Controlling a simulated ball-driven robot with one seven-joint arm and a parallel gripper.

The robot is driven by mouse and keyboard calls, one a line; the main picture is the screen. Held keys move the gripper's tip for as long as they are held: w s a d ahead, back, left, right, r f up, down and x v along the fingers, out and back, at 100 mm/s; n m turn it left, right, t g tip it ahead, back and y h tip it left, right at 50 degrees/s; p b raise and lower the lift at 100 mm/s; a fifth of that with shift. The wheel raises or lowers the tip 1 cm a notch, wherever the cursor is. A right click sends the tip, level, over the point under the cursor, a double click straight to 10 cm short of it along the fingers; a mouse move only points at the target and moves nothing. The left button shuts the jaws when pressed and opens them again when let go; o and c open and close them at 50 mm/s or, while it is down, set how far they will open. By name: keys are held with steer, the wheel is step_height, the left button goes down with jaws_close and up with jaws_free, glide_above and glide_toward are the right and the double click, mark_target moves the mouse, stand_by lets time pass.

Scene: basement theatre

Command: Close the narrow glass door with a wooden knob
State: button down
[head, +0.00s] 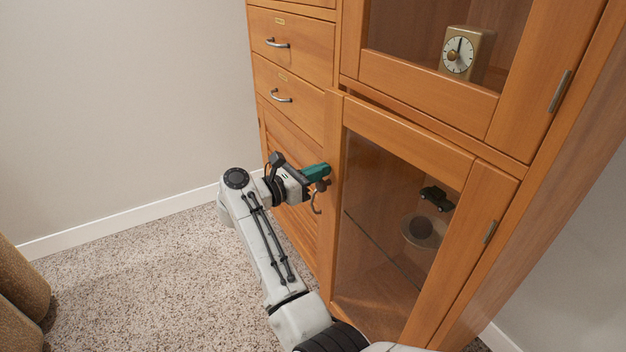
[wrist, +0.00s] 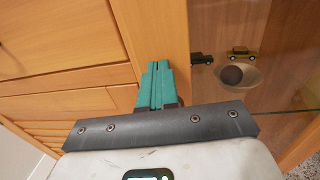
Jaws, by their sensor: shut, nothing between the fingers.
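The narrow glass door (head: 465,172) is the lower right door of a wooden cabinet, with a wooden frame and a hinge on its right side. Its left edge seems to stand slightly proud of the cabinet front, so it looks a little ajar. My gripper (head: 322,172) has green fingers, shut and empty, at the door's left stile. In the wrist view the shut fingers (wrist: 158,68) point at the stile (wrist: 160,30); whether they touch it I cannot tell. No wooden knob can be made out clearly; my gripper may cover it.
Drawers with metal handles (head: 280,97) are left of the door. An upper glass door (head: 430,77) has a clock (head: 466,54) behind it. A bowl (head: 423,231) and a dark toy car (head: 437,198) stand behind the lower glass. Carpet (head: 140,285) is open at left.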

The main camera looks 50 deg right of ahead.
mark_target(333, 165)
steer(key=shift+s+d+m+g+b, duration=0.2)
steer(key=shift+d+m+g+b, duration=0.25)
steer(key=shift+d+b, duration=0.55)
steer(key=shift+s+d+m+g+b, duration=0.15)
steer(key=shift+d+m+g+b, duration=0.1)
steer(key=shift+d+g+b, duration=0.7)
